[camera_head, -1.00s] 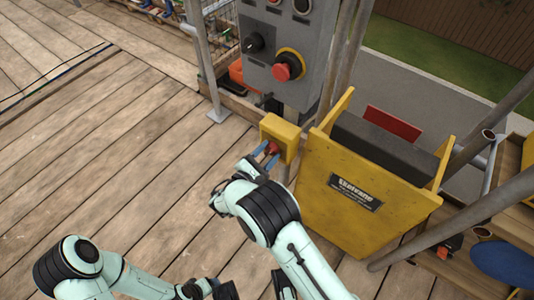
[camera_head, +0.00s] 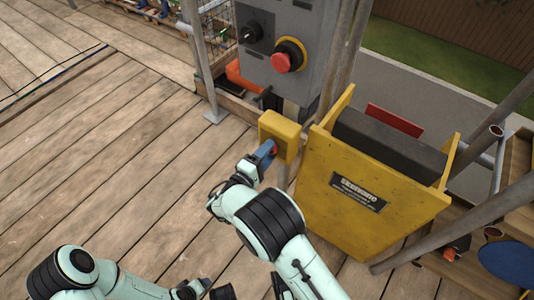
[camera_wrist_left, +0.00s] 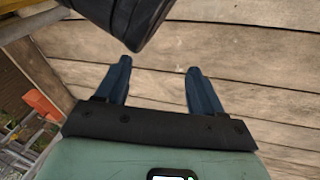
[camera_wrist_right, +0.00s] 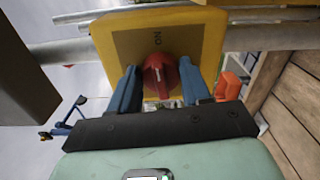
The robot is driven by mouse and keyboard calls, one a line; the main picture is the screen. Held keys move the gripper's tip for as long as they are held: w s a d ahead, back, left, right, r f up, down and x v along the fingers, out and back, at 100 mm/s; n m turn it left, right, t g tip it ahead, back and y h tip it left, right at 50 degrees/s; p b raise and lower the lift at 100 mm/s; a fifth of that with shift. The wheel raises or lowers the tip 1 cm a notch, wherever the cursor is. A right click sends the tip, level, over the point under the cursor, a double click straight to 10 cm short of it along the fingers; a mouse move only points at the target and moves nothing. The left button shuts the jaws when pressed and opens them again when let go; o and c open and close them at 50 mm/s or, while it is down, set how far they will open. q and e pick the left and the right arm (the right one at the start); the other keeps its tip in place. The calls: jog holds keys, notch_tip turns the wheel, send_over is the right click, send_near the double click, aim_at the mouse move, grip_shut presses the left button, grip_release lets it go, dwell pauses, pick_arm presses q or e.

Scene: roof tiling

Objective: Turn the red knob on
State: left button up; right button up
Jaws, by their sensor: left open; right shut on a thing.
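The red knob (camera_wrist_right: 160,76) sits on the face of a yellow box (camera_head: 281,128). In the right wrist view the box face (camera_wrist_right: 205,40) carries the letters "ON" beside the knob. My right gripper (camera_wrist_right: 158,66) is shut on the knob, with one blue finger on each side of it. In the head view the fingers hide most of the knob (camera_head: 274,149). My left gripper (camera_wrist_left: 158,64) is open and empty above wooden planks. In the head view its fingers are not clearly visible at the bottom edge.
A grey control panel (camera_head: 282,75) with a red button (camera_head: 285,62) and a black switch (camera_head: 250,33) stands behind the yellow box. A large yellow hopper (camera_head: 365,190) stands close on the right. Metal scaffold poles (camera_head: 203,60) rise around. The plank floor (camera_head: 110,150) is clear on the left.

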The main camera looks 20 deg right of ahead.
pick_arm(q)
jog(key=shift+s+a+f, duration=0.1)
jog(key=shift+s+f, duration=0.45)
jog(key=shift+s, duration=0.05)
pick_arm(e)
jog(key=shift+a+f+m, duration=0.1)
jog(key=shift+f+m, duration=0.05)
jog(key=shift+m, duration=0.45)
jog(key=o, duration=1)
jog(key=shift+o, duration=0.2)
pick_arm(q)
jog(key=r, duration=0.1)
jog(key=w+d+r+p, duration=0.1)
jog(key=r, duration=0.1)
jog(key=shift+w, duration=0.2)
pick_arm(e)
jog(key=v, duration=1.3)
jog(key=shift+s+a, duration=0.15)
